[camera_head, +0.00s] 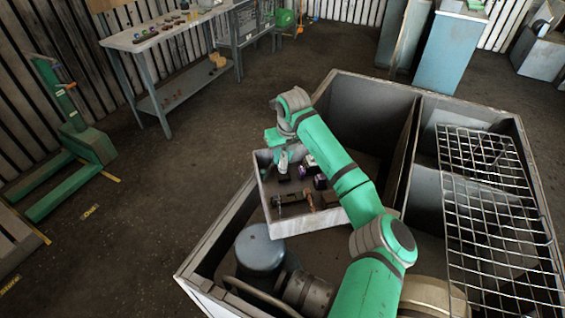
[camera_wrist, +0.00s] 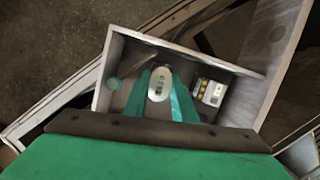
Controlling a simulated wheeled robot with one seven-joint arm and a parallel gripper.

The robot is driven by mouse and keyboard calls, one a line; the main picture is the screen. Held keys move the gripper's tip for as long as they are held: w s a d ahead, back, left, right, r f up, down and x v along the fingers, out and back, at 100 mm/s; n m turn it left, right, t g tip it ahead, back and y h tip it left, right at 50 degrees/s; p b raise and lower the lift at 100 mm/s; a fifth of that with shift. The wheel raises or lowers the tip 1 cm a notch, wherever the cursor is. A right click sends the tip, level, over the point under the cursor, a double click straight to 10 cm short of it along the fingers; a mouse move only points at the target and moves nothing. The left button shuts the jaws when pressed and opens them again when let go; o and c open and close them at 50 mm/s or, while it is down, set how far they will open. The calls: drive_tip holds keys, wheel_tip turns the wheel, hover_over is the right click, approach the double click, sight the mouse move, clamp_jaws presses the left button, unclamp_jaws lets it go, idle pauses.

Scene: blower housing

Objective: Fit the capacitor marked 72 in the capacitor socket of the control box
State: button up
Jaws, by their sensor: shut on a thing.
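My gripper (camera_wrist: 160,96) is shut on a pale oval capacitor (camera_wrist: 159,83), seen end-on between the two green fingers; marks on its end are too small to read. In the head view my gripper (camera_head: 283,153) is at the back left of the open control box (camera_head: 303,222), with the pale capacitor (camera_head: 283,164) below it. The control box wall (camera_wrist: 120,60) surrounds the fingers in the wrist view. I cannot tell whether the capacitor touches anything below. The capacitor socket is not distinguishable; the fingers and capacitor cover part of the box floor.
A white block with yellow terminals (camera_wrist: 210,91) lies right of the fingers in the box. A purple part (camera_head: 320,182) and a copper-coloured part (camera_head: 309,200) are also inside. The box stands in a large grey housing (camera_head: 225,228), near a blue-grey cylinder (camera_head: 260,247) and wire grille (camera_head: 490,220).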

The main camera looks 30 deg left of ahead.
sight(283, 162)
drive_tip(key=shift+d+x, duration=0.15)
drive_tip(key=shift+x, duration=0.7)
drive_tip(key=shift+d+x, duration=0.15)
drive_tip(key=shift+x, duration=0.7)
drive_tip(key=shift+s+f, duration=0.15)
drive_tip(key=shift+f, duration=0.05)
drive_tip(key=o, duration=0.9)
drive_tip(key=shift+c, duration=0.2)
drive_tip(key=v, duration=1.2)
drive_tip(key=shift+r, duration=0.15)
